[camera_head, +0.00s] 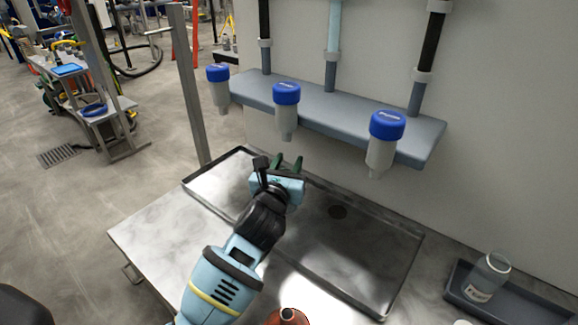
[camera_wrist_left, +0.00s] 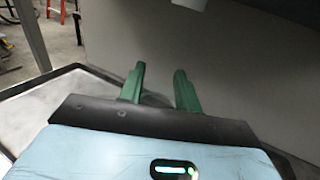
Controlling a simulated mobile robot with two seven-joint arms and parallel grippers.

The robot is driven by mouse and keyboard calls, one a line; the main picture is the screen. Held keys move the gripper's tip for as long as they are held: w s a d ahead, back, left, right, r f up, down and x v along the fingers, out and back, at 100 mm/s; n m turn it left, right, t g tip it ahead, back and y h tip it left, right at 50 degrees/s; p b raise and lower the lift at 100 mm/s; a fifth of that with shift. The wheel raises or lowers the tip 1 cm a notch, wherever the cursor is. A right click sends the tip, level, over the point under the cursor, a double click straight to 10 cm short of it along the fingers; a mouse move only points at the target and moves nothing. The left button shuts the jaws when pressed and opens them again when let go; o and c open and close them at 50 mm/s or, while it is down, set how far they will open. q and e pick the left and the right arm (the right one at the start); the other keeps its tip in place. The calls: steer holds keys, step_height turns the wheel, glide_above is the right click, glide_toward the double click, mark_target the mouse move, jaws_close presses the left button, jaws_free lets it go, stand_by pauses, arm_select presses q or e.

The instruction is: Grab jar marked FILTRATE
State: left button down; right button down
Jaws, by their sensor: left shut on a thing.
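My left gripper (camera_head: 288,163) is over the far part of the metal tray, below the wall shelf. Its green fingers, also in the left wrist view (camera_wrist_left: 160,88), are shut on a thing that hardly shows. Only a faint, clear curved edge (camera_wrist_left: 155,99) shows between them, and I cannot tell whether it is a jar or read any mark. A clear jar (camera_head: 488,278) with a pale label stands in a dark tray at the right. Its label is too small to read. My right gripper is not in view.
Three blue-capped bottles (camera_head: 286,95) hang upside down at the grey shelf (camera_head: 340,118) above my gripper. The metal tray (camera_head: 388,275) has a raised rim and a drain. A reddish-brown vessel (camera_head: 288,317) stands at the bottom edge. A grey post (camera_head: 188,85) rises at the left.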

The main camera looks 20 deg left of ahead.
arm_select(q)
steer(key=s+a+r, duration=0.1)
steer(key=s, duration=1.3)
steer(key=shift+s+a, duration=0.25)
steer(key=shift+s, duration=0.15)
steer(key=shift+r, duration=0.15)
steer(key=shift+s, duration=0.15)
stand_by(0.5)
